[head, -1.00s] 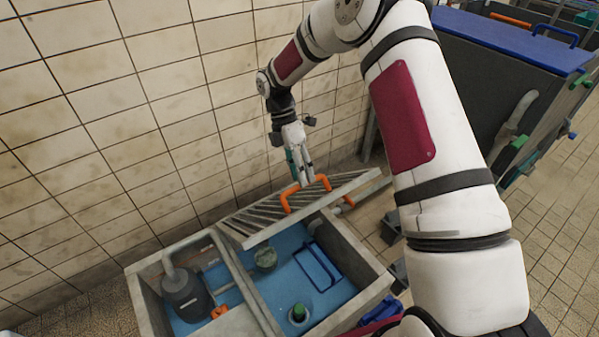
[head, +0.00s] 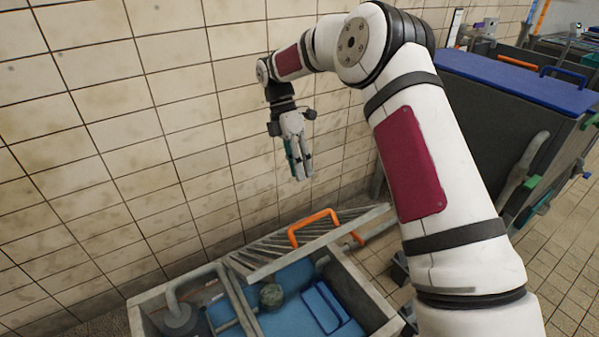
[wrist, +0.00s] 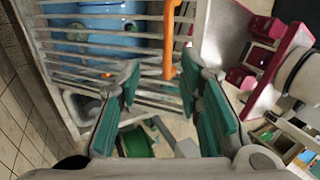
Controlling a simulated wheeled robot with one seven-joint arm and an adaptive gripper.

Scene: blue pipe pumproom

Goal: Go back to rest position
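My gripper (head: 300,175) hangs above the tank, fingers pointing down, with clear space between it and the orange handle (head: 314,222) of the slatted grate. In the wrist view, its two green-padded fingers (wrist: 162,92) stand apart with nothing between them; it is open and empty. In the wrist view the grate's bars (wrist: 85,50) and the handle (wrist: 170,40) show beyond the fingertips.
The concrete tank (head: 368,292) has a blue inside with a blue-framed item and a round greenish object. The tiled wall (head: 110,150) is close behind and left of my gripper. A dark cabinet with a blue lid (head: 510,80) stands at the right.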

